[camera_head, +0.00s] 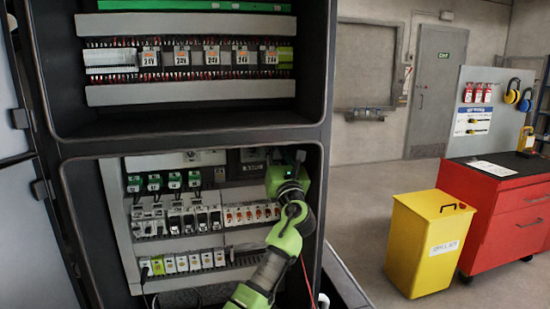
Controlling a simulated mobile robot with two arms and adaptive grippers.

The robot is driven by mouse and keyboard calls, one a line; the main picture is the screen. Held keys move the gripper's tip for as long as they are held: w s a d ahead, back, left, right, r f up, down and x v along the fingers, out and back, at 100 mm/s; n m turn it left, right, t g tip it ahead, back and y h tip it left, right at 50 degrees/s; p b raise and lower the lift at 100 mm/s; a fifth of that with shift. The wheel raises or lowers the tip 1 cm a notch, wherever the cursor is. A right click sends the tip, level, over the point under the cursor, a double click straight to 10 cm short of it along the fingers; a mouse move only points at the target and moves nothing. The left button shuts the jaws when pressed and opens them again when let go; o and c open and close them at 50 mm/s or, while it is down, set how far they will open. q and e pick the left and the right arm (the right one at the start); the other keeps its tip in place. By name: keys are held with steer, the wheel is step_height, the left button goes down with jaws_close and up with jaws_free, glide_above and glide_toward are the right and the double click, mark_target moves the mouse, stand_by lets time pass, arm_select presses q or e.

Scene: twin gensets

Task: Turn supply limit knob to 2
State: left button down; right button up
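The open control cabinet (325,130) fills the left half of the view. One green and black arm comes up from the bottom into its lower bay; I take it as my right arm. My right gripper (298,158) is at the upper right of that bay, close to the panel. Its fingers are small and dark, and I cannot tell whether they are open or shut. I cannot make out the supply limit knob; the gripper and arm cover that part of the panel. A dark module with small markings (252,168) sits just left of the gripper. My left gripper is not in view.
Rows of breakers and relays (180,221) fill the lower bay, left of my arm. The bay's black frame (318,190) stands close on the arm's right.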

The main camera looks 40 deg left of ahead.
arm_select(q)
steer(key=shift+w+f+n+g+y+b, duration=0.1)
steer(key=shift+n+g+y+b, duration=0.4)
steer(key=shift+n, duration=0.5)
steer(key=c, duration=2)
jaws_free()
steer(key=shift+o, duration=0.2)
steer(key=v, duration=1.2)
